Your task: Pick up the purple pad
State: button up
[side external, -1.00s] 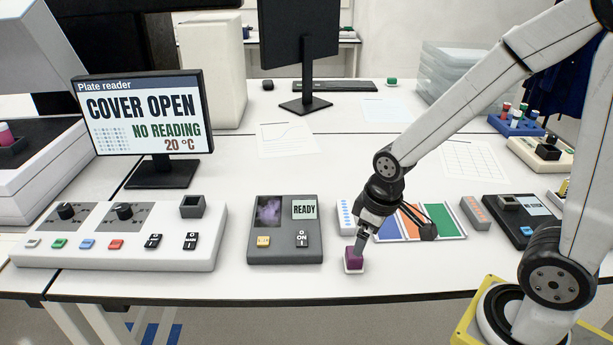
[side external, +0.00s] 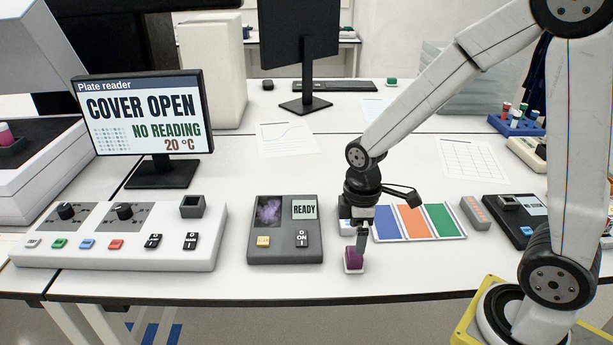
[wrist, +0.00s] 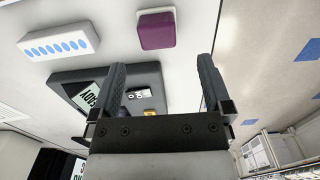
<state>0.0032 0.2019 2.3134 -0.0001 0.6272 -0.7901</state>
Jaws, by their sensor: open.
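The purple pad (side external: 353,258) is a small block sitting on a white base near the front edge of the table in the side view. My gripper (side external: 361,240) points down right at the pad in that view, its fingertips close above or beside it. In the wrist view the purple pad (wrist: 157,31) lies beyond the open fingers, about midway between their tips. My gripper (wrist: 160,75) is open there with nothing between its fingers. I cannot tell from the side view whether a finger touches the pad.
A grey device with a READY display (side external: 284,230) stands just left of the pad. A white strip with blue dots (side external: 346,217) is behind it, and a blue, orange and green panel (side external: 411,222) is to its right. The table's front edge (side external: 400,297) is close.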

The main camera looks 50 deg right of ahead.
jog(key=shift+f, duration=0.75)
jog(key=shift+f, duration=0.1)
jog(key=shift+w+d+f, duration=0.1)
jog(key=shift+d+f, duration=0.05)
jog(key=shift+f, duration=2.35)
jog(key=c, duration=1.3)
jog(key=shift+o, duration=0.2)
jog(key=shift+r, duration=0.15)
jog(key=shift+r, duration=4.9)
